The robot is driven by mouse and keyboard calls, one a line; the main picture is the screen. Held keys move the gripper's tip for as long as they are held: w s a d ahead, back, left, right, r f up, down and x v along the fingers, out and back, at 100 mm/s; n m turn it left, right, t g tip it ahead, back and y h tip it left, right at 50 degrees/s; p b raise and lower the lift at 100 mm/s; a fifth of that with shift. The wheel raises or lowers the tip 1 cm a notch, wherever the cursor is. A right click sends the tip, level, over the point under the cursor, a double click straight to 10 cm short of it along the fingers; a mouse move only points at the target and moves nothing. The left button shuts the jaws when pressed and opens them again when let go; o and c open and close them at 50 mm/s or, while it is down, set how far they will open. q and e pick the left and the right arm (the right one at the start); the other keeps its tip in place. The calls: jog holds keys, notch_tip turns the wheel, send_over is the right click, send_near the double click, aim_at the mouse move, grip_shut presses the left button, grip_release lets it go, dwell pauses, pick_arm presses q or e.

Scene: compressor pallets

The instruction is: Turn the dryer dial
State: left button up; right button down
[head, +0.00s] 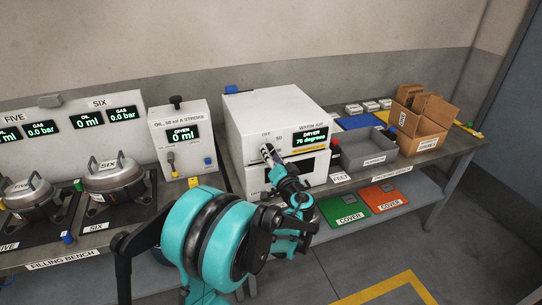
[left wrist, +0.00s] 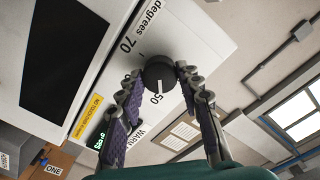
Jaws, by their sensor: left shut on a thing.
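The dryer (head: 262,104) is a white box on the bench in the head view, with a display (head: 309,138) reading "DRYER 70 degrees". Its dial (left wrist: 158,75) is a round black knob in the left wrist view, with a white mark that points towards the printed "50". A "70" is printed beside it. My left gripper (left wrist: 160,71) is shut on the dial, with one finger on each side of it. In the head view the left gripper (head: 268,151) is at the dryer's front and hides most of the dial. My right gripper is not in view.
Left of the dryer stands an oil dispenser (head: 181,135) showing 0 ml, then pots (head: 115,180) on the filling bench. To the right are a grey bin (head: 366,152) and a cardboard box (head: 418,125). Green (head: 344,208) and red (head: 383,196) covers lie on the lower shelf.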

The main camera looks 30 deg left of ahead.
pick_arm(q)
jog(key=shift+f+n+b, duration=0.1)
jog(key=shift+n+b, duration=0.35)
jog(key=shift+n, duration=4.45)
jog(key=o, duration=1.2)
jog(key=shift+c, duration=0.2)
jog(key=v, duration=1.2)
jog(key=shift+s+a+f, duration=0.1)
jog(key=shift+f, duration=0.05)
